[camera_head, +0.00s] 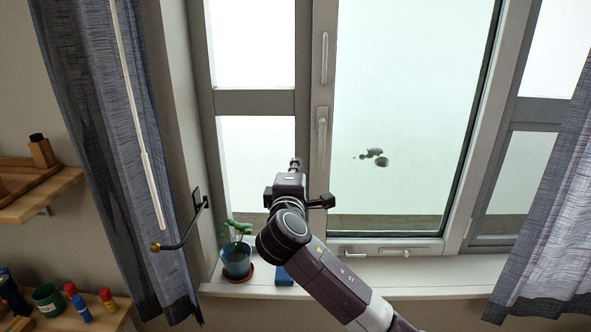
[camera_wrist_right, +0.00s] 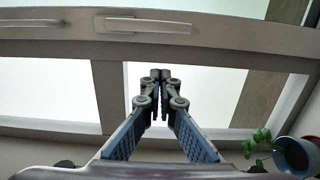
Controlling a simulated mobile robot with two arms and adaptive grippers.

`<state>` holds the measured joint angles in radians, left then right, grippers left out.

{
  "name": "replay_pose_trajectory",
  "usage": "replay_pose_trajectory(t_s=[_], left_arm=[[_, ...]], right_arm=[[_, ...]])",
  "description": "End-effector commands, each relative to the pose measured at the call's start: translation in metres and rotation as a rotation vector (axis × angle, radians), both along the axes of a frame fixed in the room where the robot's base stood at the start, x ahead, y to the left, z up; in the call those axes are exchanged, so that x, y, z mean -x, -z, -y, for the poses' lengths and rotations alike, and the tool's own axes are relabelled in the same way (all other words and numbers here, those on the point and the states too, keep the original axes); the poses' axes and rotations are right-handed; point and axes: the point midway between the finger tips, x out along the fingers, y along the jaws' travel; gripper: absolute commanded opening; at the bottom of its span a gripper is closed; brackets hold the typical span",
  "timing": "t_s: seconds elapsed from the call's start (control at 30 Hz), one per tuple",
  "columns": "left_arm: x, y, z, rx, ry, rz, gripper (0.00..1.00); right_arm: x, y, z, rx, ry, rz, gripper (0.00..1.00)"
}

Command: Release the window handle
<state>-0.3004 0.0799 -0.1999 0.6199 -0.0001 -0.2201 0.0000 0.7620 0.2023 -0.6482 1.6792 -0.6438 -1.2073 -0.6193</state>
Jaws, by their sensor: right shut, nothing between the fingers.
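The window handle (camera_head: 322,122) is a pale lever on a grey plate, on the vertical frame of the large pane in the head view. It also shows at the top of the right wrist view as a long pale bar on its plate (camera_wrist_right: 148,26). My right gripper (camera_head: 295,163) is left of the handle and a little lower in the head view. In the right wrist view its fingertips (camera_wrist_right: 160,75) are together, with nothing between them, and appear apart from the handle. My left gripper is not in view.
A potted plant (camera_head: 237,257) stands on the sill left of my arm, beside a blue object (camera_head: 284,276). Grey-blue curtains (camera_head: 110,150) hang at both sides. A dark curtain hook (camera_head: 185,235) projects at left. A shelf with colored bottles (camera_head: 75,300) is lower left.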

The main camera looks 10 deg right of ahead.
Motion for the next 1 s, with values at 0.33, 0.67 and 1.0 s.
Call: replay_pose_trajectory(t_s=[0.33, 0.67, 1.0], left_arm=[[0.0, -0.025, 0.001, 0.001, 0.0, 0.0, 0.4], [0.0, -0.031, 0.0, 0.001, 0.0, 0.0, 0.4], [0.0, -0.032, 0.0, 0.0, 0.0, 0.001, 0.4]], right_arm=[[-0.032, -0.003, 0.034, 0.003, 0.003, -0.001, 0.0], [-0.03, 0.0, 0.052, 0.001, 0.001, 0.0, 0.0], [-0.03, 0.0, 0.052, 0.005, 0.001, -0.002, 0.0]])
